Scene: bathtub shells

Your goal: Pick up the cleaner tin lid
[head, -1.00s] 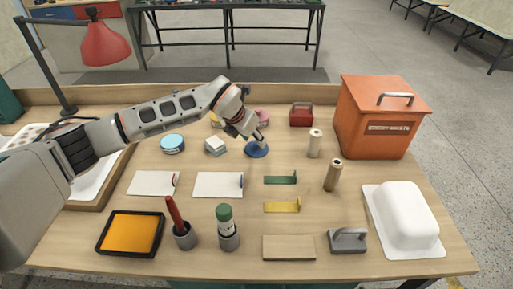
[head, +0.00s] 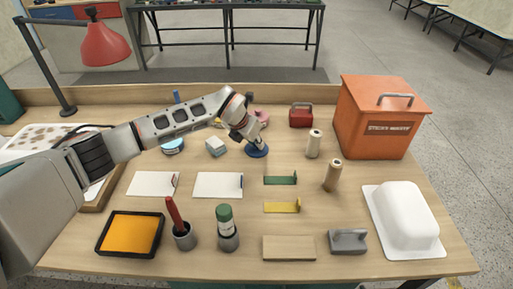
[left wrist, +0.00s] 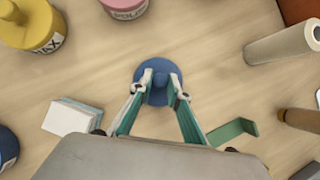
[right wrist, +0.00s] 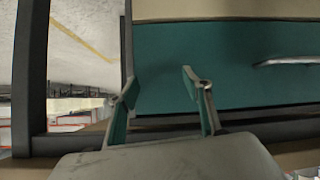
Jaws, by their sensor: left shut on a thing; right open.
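The cleaner tin lid appears to be the blue round disc with a central knob (head: 258,154), lying on the bench behind the green strip. In the left wrist view the blue lid (left wrist: 144,73) lies under my left gripper (left wrist: 160,88). My left gripper (head: 254,144) is shut on the lid's knob, with a finger on each side of it. No clear gap between lid and bench shows. A blue tin (head: 172,147) stands to the left, partly behind my arm. My right gripper (right wrist: 158,84) is open and empty, outside the head view.
A small white-and-blue block (head: 216,147) is left of the lid; a pink tin (left wrist: 124,6) and yellow tin (left wrist: 33,27) stand behind it. Cream rolls (head: 313,144) and an orange box (head: 372,126) are to the right. A teal front with a handle (right wrist: 225,75) faces my right gripper.

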